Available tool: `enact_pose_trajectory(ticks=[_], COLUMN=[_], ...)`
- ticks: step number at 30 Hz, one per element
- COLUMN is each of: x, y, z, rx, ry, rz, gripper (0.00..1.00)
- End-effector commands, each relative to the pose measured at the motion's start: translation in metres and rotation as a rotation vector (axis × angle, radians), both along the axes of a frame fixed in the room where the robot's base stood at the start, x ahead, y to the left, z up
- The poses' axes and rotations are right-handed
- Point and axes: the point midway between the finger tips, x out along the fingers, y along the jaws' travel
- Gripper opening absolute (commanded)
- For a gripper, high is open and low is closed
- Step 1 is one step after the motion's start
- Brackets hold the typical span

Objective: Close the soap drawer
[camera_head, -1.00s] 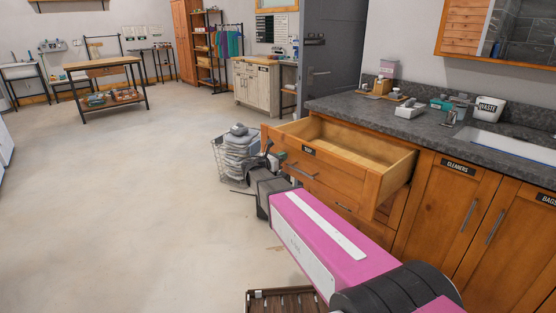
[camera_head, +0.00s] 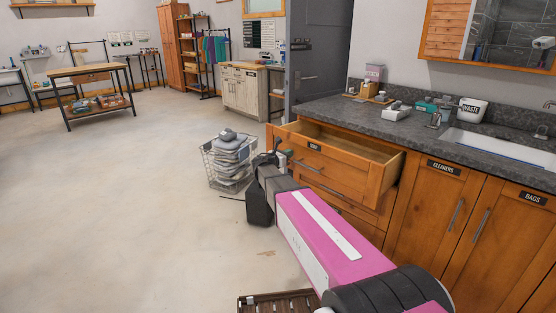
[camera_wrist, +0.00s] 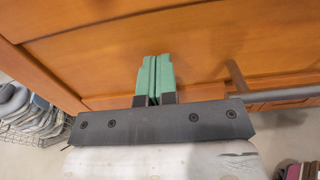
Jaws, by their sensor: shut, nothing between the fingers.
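The soap drawer (camera_head: 345,168) is the top wooden drawer under the counter, with a small dark label on its front. It stands partly open, and its empty-looking interior shows from above. My gripper (camera_head: 286,155) is at the left part of the drawer front in the head view, partly hidden by my own wrist. In the wrist view, my gripper's green fingers (camera_wrist: 155,75) are together with nothing between them. They point at the wooden drawer front (camera_wrist: 100,60), touching or very near it; I cannot tell which. A bar handle lies to their right.
A wire basket of folded grey cloths (camera_head: 229,160) stands on the floor left of my gripper. Closed cabinet doors (camera_head: 436,215) are right of the drawers. The stone counter (camera_head: 370,125) above holds small items and a sink. Open floor lies to the left.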

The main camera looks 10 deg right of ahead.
Motion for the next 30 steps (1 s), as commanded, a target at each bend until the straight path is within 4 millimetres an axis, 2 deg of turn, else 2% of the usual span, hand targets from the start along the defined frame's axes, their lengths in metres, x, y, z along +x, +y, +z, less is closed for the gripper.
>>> enact_pose_trajectory(ticks=[1,3,18,24,30], x=[0.012,0.024,0.101,0.121,0.131], y=[-0.014,-0.03,-0.136,-0.164,-0.179], z=[0.0,0.0,0.0,0.0,0.0], rx=[0.0,0.001,0.0,0.0,0.0], ry=[0.0,-0.001,0.0,0.0,0.0], rz=[-0.004,-0.004,-0.002,-0.001,0.0], gripper=[0.0,0.0,0.0,0.0,0.0])
